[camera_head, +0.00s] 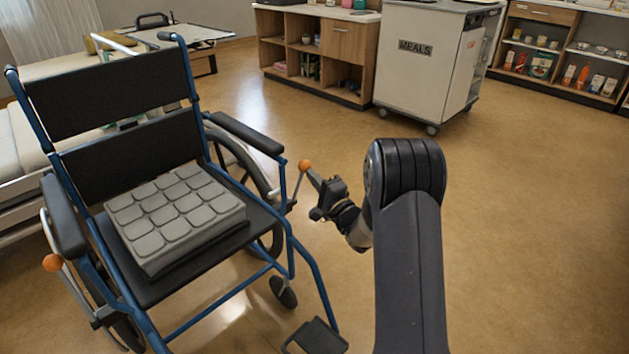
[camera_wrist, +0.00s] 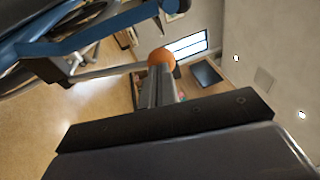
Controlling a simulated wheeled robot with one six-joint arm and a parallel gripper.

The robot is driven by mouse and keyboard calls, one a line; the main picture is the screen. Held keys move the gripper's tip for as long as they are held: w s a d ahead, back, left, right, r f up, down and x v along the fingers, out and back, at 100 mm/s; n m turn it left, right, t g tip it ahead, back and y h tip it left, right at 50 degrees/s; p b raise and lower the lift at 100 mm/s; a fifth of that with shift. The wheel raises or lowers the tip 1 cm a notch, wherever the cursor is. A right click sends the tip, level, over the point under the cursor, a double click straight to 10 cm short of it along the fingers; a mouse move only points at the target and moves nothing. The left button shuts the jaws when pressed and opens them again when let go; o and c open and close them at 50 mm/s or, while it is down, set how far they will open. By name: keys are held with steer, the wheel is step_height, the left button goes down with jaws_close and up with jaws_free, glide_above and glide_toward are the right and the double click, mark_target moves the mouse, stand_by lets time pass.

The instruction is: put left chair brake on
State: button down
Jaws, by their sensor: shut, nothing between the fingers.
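A wheelchair with a blue frame and black seat (camera_head: 155,290) faces me at the left. Its brake lever on the picture's right side, the chair's own left, has an orange knob (camera_head: 305,165) and stands nearly upright by the wheel. My gripper (camera_head: 312,176) is shut and empty, its tips right at this knob. In the wrist view the orange knob (camera_wrist: 162,57) shows just beyond the closed fingers (camera_wrist: 160,88); I cannot tell whether they touch. The other brake lever, with its orange knob (camera_head: 53,263), is at the far left, away from my gripper.
A grey cushion (camera_head: 175,215) lies on the chair seat. The footrest (camera_head: 316,338) sticks out in front. A bed (camera_head: 20,150) stands behind the chair. A meals cart (camera_head: 420,60) and shelves (camera_head: 315,50) stand at the back. The floor at right is clear.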

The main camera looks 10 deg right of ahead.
mark_target(303, 163)
steer(key=shift+r, duration=0.15)
steer(key=w+r+p, duration=0.1)
steer(key=p, duration=0.2)
steer(key=shift+a+r+g, duration=0.1)
steer(key=shift+a+g, duration=0.25)
steer(key=shift+g, duration=0.05)
steer(key=w+p, duration=0.1)
steer(key=p, duration=0.1)
steer(key=a+r+g+p, duration=0.1)
steer(key=p, duration=0.1)
steer(key=w+h+p, duration=0.1)
steer(key=shift+w+a+r+n+g+p, duration=0.3)
steer(key=shift+w+a+r+g+p, duration=0.05)
steer(key=shift+r+g+p, duration=0.05)
steer(key=shift+w+a+r+n+g+h+p, duration=0.1)
steer(key=shift+w+a+g+h+p, duration=0.2)
steer(key=shift+w+a+g+p, duration=1)
steer(key=shift+w+d+f+n+t+h+p, duration=0.1)
steer(key=shift+w+d+h+p, duration=0.2)
steer(key=shift+p, duration=2.1)
steer(key=shift+w+a+r+n+g+h+p, duration=0.1)
steer(key=shift+w+a+g+h+p, duration=0.2)
steer(key=shift+w+a+g+p, duration=1.05)
steer(key=shift+s+d+t+p, duration=0.4)
steer(key=shift+d+t+p, duration=0.1)
steer(key=shift+d+t, duration=0.2)
